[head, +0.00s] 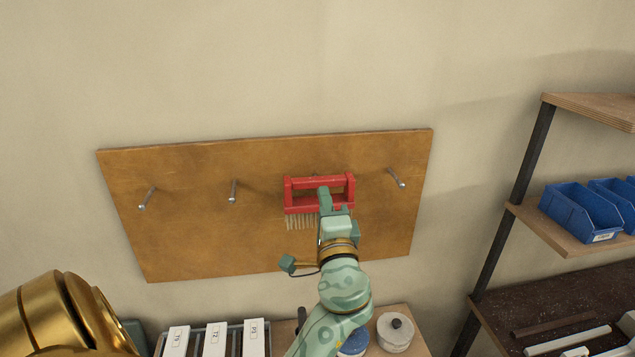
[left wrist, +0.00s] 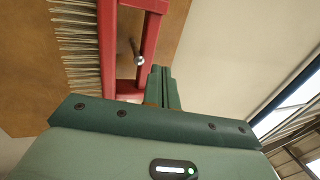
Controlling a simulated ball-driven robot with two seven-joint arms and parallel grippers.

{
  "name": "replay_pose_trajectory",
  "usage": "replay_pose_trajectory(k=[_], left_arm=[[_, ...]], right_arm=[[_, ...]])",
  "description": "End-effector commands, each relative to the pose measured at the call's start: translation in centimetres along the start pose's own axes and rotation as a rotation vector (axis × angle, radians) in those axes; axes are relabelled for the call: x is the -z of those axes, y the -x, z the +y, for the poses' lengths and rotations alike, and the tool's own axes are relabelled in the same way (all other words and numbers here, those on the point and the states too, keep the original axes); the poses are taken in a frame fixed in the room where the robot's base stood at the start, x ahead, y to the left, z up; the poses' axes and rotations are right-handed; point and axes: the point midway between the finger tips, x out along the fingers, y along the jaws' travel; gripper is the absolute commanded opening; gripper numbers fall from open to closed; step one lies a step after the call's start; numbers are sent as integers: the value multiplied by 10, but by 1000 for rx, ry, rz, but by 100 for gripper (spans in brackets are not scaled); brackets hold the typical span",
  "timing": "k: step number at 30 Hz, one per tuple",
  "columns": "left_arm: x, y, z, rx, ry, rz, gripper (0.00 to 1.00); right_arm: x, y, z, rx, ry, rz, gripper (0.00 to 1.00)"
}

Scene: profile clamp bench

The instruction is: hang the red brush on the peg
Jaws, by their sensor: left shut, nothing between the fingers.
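The red brush (head: 298,209) is at the wooden board (head: 200,240), right of its middle, with pale bristles pointing down. In the left wrist view, its red frame (left wrist: 108,50) stands around a metal peg (left wrist: 139,60), whose tip shows in the frame's opening. Whether the top bar rests on the peg is hard to tell. My left gripper (head: 323,192) is in front of the brush and covers part of it. Its fingers (left wrist: 162,82) are shut together, with nothing between them, close beside the frame. My right gripper is not in view.
Bare pegs are at the left (head: 147,198), left of middle (head: 233,190) and right (head: 397,178) of the board. Below are white labelled boxes (head: 215,340) and a lidded pot (head: 395,331). A shelf with blue bins (head: 580,212) stands right.

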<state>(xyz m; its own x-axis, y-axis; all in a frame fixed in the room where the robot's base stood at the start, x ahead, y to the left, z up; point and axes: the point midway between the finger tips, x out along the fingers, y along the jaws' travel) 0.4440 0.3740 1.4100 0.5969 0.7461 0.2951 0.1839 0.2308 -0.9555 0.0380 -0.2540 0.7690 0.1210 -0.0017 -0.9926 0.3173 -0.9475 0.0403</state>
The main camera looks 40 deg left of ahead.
Motion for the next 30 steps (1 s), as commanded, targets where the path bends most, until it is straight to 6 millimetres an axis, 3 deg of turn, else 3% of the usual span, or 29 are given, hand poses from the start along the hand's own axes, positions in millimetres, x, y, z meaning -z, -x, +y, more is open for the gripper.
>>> replay_pose_trajectory(k=[30], left_arm=[[0, -19, 6, 0, -1, 0, 0]], right_arm=[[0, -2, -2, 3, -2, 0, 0]])
